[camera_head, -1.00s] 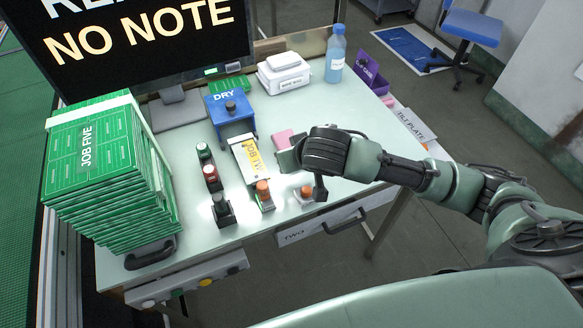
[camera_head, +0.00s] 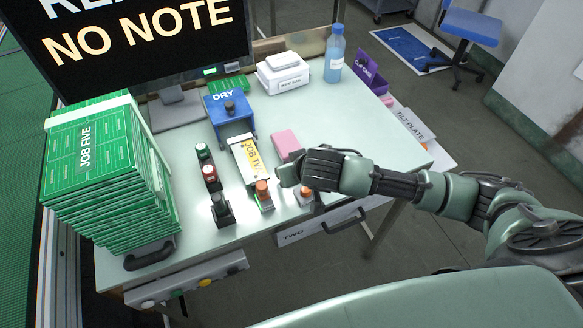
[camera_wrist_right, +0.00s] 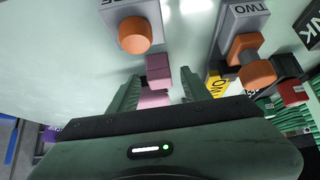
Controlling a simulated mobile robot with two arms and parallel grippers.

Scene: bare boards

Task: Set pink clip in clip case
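In the right wrist view, a small pink block, which looks like the pink clip (camera_wrist_right: 159,68), lies between the two spread fingers of my right gripper (camera_wrist_right: 158,84). A paler pink surface shows just below it; I cannot tell whether it is part of the same thing. In the head view my right gripper (camera_head: 289,176) is low over the table's front part and hides the small block. A flat pink block (camera_head: 286,143) lies just beyond it. The purple clip case (camera_head: 370,76) stands open at the table's right back edge. My left gripper is not in view.
Orange-capped buttons (camera_head: 262,190) stand close to my right gripper. A yellow-labelled box (camera_head: 247,158) and the blue DRY box (camera_head: 231,110) are to the left. A blue bottle (camera_head: 335,54) and white box (camera_head: 284,73) are at the back. The table between gripper and case is mostly clear.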

